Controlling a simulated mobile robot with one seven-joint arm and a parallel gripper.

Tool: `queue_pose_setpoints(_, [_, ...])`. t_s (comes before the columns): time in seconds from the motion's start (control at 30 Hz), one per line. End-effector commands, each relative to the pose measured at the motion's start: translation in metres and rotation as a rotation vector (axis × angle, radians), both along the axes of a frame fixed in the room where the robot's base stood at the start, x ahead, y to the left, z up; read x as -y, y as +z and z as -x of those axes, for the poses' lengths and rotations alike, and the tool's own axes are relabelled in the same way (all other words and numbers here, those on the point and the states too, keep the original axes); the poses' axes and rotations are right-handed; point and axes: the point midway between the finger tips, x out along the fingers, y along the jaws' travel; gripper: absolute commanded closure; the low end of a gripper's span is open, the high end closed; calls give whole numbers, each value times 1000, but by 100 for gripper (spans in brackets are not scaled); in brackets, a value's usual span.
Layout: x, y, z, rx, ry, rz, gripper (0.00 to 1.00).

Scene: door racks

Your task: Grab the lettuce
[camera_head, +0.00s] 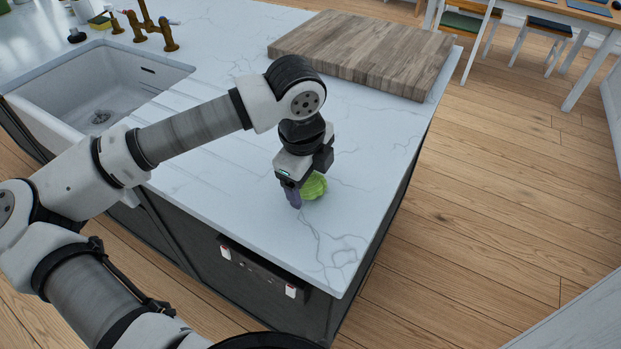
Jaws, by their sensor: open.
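The lettuce (315,187) is a round, light green head on the white marbled countertop, near its right front corner. My gripper (293,198) points down right beside it, on its left and partly in front of it. The gripper hides part of the lettuce's left side. The jaws are open; the gap between the fingers is hard to see from here. I cannot tell whether a finger touches the lettuce or whether it lies between them.
A wooden board (365,50) lies at the back of the countertop (230,190). A white sink (95,95) with brass taps (155,32) is at the left. The counter's right edge is close to the lettuce. Wooden floor (480,200) lies beyond, with a table (560,12) and stools at the back right.

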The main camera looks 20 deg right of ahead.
Motion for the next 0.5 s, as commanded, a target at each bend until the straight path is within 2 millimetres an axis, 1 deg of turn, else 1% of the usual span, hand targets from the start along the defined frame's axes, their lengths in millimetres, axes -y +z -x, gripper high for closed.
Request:
queue_pose_setpoints(0.1, [2, -8, 0, -1, -2, 1, 21])
queue_pose_setpoints(0.33, [2, -10, 0, 1, -1, 1, 21])
queue_pose_setpoints(0.5, [2, -10, -1, 1, -1, 1, 43])
